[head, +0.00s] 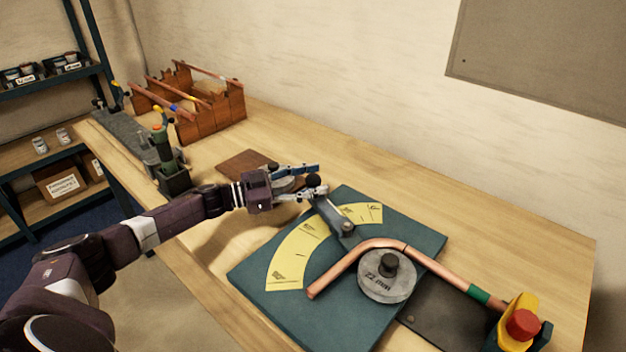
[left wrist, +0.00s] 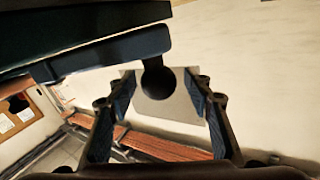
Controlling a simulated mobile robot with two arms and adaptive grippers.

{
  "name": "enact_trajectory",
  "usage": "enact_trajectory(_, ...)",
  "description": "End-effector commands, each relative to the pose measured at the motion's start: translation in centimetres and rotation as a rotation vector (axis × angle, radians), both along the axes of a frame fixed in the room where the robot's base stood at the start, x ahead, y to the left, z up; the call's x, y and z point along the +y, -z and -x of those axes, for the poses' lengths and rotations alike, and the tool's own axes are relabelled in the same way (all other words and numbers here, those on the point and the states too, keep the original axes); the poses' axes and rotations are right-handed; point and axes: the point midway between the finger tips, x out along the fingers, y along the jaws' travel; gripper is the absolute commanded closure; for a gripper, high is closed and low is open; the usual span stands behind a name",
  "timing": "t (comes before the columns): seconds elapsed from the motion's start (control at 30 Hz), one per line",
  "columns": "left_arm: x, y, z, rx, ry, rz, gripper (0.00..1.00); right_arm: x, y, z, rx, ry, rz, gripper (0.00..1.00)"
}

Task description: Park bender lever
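The bender lever (head: 332,214) is a grey bar over the yellow angle scale (head: 297,257) of the teal bender plate (head: 408,228). Its black knob (head: 313,181) stands at the bar's far-left end. My left gripper (head: 318,178) is open, with its fingers on either side of the knob. In the left wrist view the knob (left wrist: 158,84) sits between the blue finger pads, with a gap on both sides. The lever bar (left wrist: 105,55) crosses the top left there. A bent copper pipe (head: 360,250) passes around the grey former wheel (head: 386,285). My right gripper is not in view.
A wooden rack with pipes (head: 212,112) and a green vise-like tool (head: 165,155) stand at the back left. A brown board (head: 245,163) lies behind my left gripper. The bench's back right is clear.

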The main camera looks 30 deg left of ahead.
Motion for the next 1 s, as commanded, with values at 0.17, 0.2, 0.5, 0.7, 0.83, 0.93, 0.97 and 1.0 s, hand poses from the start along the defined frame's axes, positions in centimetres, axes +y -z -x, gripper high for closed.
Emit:
enact_trajectory(0.17, 0.1, 0.1, 0.2, 0.002, 0.001, 0.0, 0.53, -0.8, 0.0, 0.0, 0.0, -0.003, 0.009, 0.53)
enact_trajectory(0.2, 0.3, 0.1, 0.4, 0.002, 0.001, 0.0, 0.53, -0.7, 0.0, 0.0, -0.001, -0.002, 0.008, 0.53)
enact_trajectory(0.5, 3.7, 0.3, 4.3, 0.006, -0.001, -0.002, 0.53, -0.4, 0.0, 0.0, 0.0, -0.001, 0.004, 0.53)
enact_trajectory(0.7, 6.2, 0.2, 7.0, 0.005, -0.001, -0.002, 0.53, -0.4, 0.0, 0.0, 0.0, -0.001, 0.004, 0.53)
enact_trajectory(0.83, 7.2, 0.2, 8.2, 0.004, -0.001, -0.001, 0.53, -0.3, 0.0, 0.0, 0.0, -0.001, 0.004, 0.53)
enact_trajectory(0.93, 7.7, 0.1, 8.7, 0.001, 0.0, 0.0, 0.53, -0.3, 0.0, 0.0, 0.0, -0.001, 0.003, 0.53)
enact_trajectory(0.97, 7.8, 0.1, 8.8, 0.001, 0.0, 0.0, 0.53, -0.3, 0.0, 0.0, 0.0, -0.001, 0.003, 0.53)
enact_trajectory(1.0, 7.9, 0.1, 8.9, 0.001, 0.0, 0.0, 0.53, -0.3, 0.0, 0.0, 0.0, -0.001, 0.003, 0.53)
